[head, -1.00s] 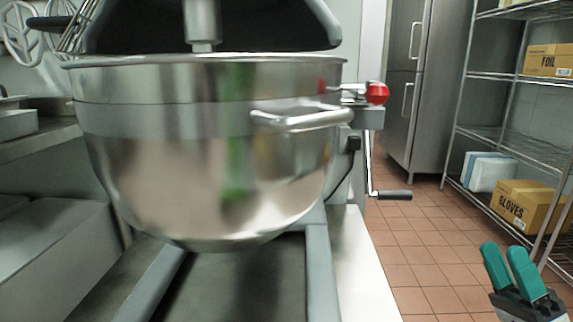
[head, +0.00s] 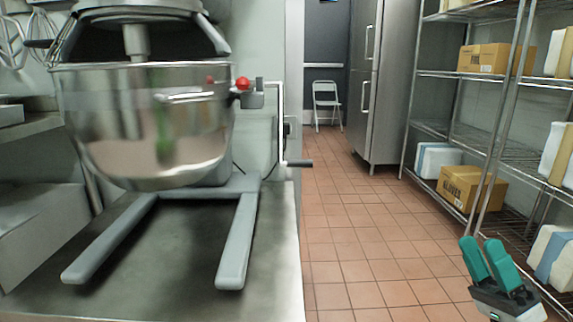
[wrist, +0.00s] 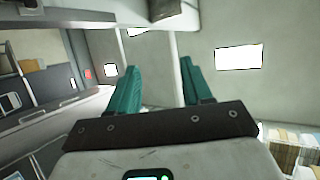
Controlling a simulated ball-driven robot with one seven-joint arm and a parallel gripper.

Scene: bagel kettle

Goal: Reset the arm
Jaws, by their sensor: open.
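My gripper (head: 487,265) is at the lower right of the head view, with two teal fingers pointing up. It is apart from everything around it and holds nothing. In the wrist view, my gripper (wrist: 160,92) shows its two teal fingers spread well apart, with empty space between them. Beyond the fingers the wrist view shows a pale ceiling with bright lights.
A large mixer with a steel bowl (head: 145,120) stands on a steel table (head: 180,250) at the left. Wire shelves (head: 490,145) with boxes (head: 470,188) stand at the right, close behind my gripper. The tiled floor (head: 345,230) between is clear, leading to a steel cabinet (head: 375,80) and a white chair (head: 326,100).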

